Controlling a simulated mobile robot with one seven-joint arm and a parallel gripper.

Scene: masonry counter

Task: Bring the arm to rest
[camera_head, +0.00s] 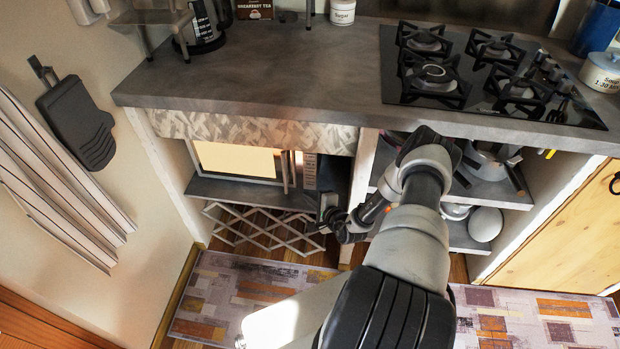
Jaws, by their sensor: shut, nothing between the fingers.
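My arm (413,235) reaches forward from the bottom of the view and bends at an elbow just in front of the counter edge. Its far part folds back down and to the left. My gripper (326,211) is small in the picture, in front of the lower shelf opening, near the right end of the microwave (240,162). It is shut and holds nothing. The fingertips are dark and partly lost against the shadow. I cannot tell whether the gripper touches the shelf or the lattice rack (262,228).
The grey counter (250,75) overhangs the shelves, with a gas hob (480,75) on it. Pots (485,160) stand on the right shelf, close to my elbow. A dark oven mitt (78,125) hangs at the left wall. The patterned rug (225,290) is clear at the left.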

